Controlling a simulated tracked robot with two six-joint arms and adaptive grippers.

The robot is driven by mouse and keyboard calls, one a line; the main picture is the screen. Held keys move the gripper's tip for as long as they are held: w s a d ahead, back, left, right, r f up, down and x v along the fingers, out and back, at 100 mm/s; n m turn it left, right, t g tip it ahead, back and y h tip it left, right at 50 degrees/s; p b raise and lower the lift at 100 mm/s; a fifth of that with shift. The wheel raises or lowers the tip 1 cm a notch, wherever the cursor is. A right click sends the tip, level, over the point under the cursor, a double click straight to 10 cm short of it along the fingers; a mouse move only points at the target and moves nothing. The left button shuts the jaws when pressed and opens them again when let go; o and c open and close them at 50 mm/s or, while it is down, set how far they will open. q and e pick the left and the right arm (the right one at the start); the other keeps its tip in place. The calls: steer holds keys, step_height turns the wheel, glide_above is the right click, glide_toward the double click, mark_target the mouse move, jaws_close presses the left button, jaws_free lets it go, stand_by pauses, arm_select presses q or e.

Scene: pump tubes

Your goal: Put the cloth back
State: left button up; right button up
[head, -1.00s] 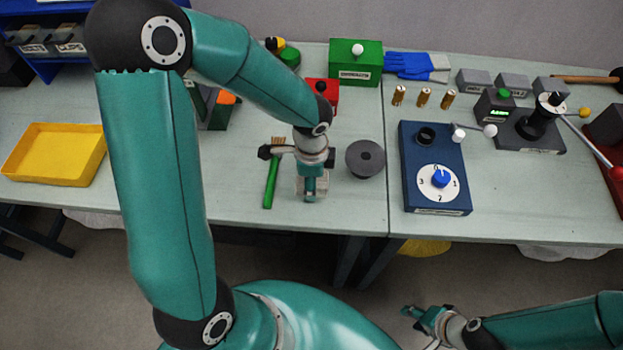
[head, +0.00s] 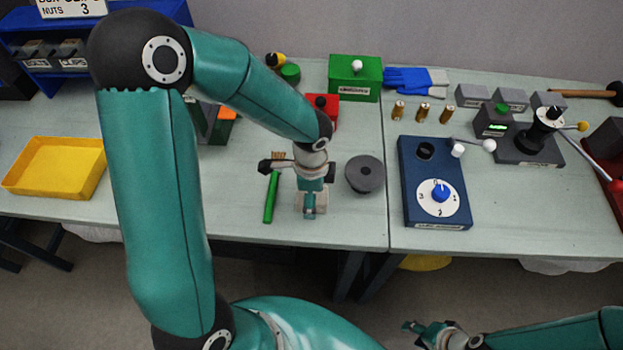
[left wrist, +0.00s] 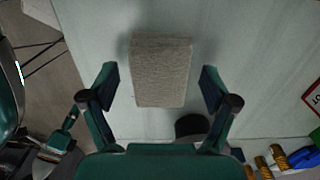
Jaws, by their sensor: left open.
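The cloth (left wrist: 162,72), a grey-beige rectangular pad, lies on the pale table near its front edge. In the head view its edges (head: 312,209) show around my left gripper (head: 311,195), which is above it and hides much of it. In the left wrist view my left gripper (left wrist: 160,88) is open, with one finger on each side of the cloth and a gap to both. I cannot tell how high the fingers are. My right gripper (head: 425,331) is low at the front, off the table and far from the cloth; its jaw gap is unclear.
A green-handled brush (head: 271,197) lies just left of the cloth, and a dark grey round spool (head: 365,174) stands to its right. A blue dial box (head: 435,212) is further right. A yellow tray (head: 55,167) is at the far left. A red box (head: 326,108) stands behind.

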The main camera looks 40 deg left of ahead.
arm_select(q)
step_height(320, 180, up, 12)
steer(key=shift+f, duration=0.15)
stand_by(0.7)
